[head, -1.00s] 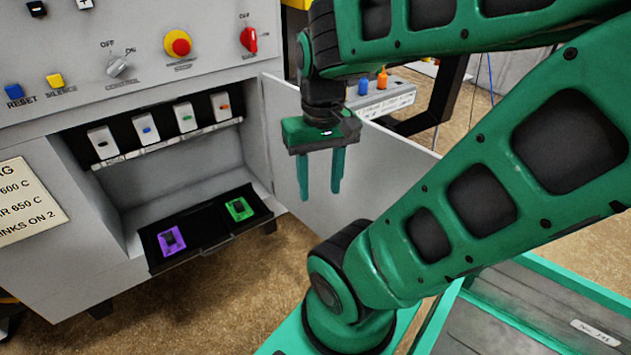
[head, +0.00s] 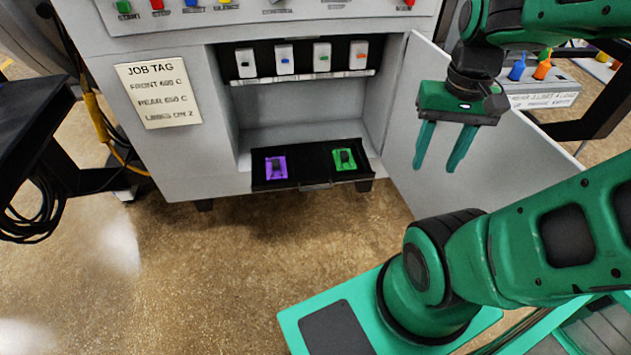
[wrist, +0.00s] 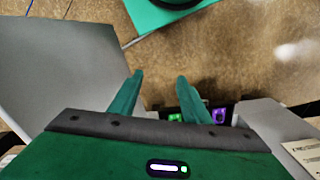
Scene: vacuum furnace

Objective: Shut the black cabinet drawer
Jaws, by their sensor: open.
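The black cabinet drawer (head: 309,183) is pulled out at the bottom of the open grey cabinet. It holds a purple-framed piece (head: 276,167) on the left and a green-framed piece (head: 344,160) on the right. My gripper (head: 440,167) is open and empty, fingers pointing down, to the right of the drawer and in front of the open cabinet door. It touches nothing that I can see. In the wrist view the two green fingers (wrist: 158,82) are apart, with part of the drawer (wrist: 190,98) beyond the right finger.
The grey cabinet door (head: 480,160) is swung open on the right. Above the drawer, a shelf (head: 303,76) carries several white switch modules. A dark table (head: 30,120) with cables stands at the left. The floor (head: 190,260) before the cabinet is clear.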

